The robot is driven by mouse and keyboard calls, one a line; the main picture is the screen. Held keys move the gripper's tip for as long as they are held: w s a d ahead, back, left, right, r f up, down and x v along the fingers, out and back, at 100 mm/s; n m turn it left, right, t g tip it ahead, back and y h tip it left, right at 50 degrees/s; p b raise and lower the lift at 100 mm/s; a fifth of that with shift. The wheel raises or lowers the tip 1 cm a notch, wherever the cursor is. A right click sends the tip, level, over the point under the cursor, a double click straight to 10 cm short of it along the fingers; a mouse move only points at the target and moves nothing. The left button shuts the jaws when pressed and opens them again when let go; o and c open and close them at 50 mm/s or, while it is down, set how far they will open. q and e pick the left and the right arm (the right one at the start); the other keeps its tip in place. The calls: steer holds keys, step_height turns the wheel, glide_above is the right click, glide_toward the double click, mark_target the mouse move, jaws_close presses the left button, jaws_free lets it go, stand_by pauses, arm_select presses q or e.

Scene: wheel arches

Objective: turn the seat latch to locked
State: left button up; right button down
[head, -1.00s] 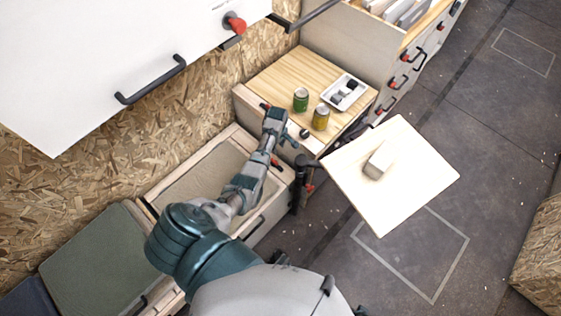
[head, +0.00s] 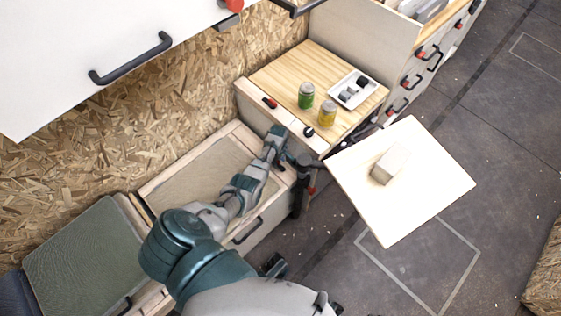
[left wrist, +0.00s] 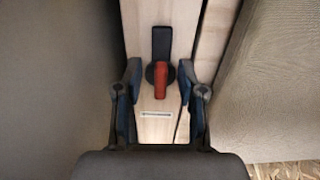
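The seat latch (left wrist: 160,80) has a red lever on a round black pivot, with a black bar running up from it. It sits on a pale wood strip in the left wrist view. The red lever points down the picture, towards a small label. My left gripper (left wrist: 161,88) is open, one finger on each side of the lever, with gaps visible on both sides. In the head view my left gripper (head: 284,154) is low at the right end of the bench seat and hides the latch. I cannot make out my right gripper.
A pale board (head: 430,180) with a block (head: 389,164) juts out at right. A white cabinet (head: 70,60) overhangs at upper left.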

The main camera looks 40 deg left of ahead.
arm_select(q)
steer(key=shift+a+f, duration=0.35)
steer(key=shift+a, duration=0.15)
steer(key=shift+c, duration=0.4)
steer(key=shift+d+r, duration=0.1)
steer(key=shift+d, duration=0.1)
jaws_close()
steer(key=shift+d, duration=0.2)
arm_select(e)
steer(key=shift+w+a+r, duration=0.2)
steer(key=shift+a, duration=0.15)
